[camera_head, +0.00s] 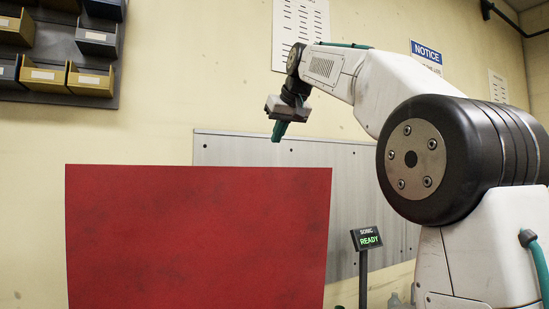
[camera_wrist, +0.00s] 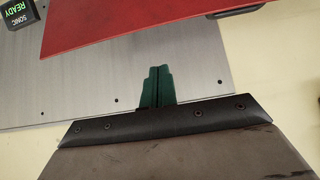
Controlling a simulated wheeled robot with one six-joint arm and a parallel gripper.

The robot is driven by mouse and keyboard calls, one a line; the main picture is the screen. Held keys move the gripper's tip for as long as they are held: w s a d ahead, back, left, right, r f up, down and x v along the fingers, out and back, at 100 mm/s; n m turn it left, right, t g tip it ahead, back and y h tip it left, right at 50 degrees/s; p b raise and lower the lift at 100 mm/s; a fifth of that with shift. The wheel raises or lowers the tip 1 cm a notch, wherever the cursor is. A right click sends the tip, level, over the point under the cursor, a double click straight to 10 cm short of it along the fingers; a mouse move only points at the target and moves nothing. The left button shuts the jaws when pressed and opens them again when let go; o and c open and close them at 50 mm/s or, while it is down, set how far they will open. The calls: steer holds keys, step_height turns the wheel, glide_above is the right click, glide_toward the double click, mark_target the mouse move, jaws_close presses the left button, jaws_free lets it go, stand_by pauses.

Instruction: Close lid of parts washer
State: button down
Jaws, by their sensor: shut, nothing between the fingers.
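The red lid (camera_head: 198,235) of the parts washer stands raised as a large flat panel in the lower left of the head view. Its edge also shows at the top of the wrist view (camera_wrist: 150,28). The washer's body is out of view. My gripper (camera_head: 278,137) is above the lid's upper right edge in the head view, pointing down, and looks apart from it. In the wrist view its green fingers (camera_wrist: 156,72) are together with nothing between them, below the red edge in the picture.
A grey panel (camera_head: 262,150) is behind the lid on the wall. A small display reading SONIC READY (camera_head: 367,239) stands on a post right of the lid. Wall bins (camera_head: 92,80) hang at the upper left.

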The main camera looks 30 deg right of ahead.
glide_above(272, 179)
steer(key=w, duration=0.4)
step_height(272, 179, down, 7)
steer(key=s, duration=0.3)
steer(key=shift+s+d, duration=0.15)
steer(key=shift+s+f, duration=0.1)
steer(key=shift+s, duration=0.4)
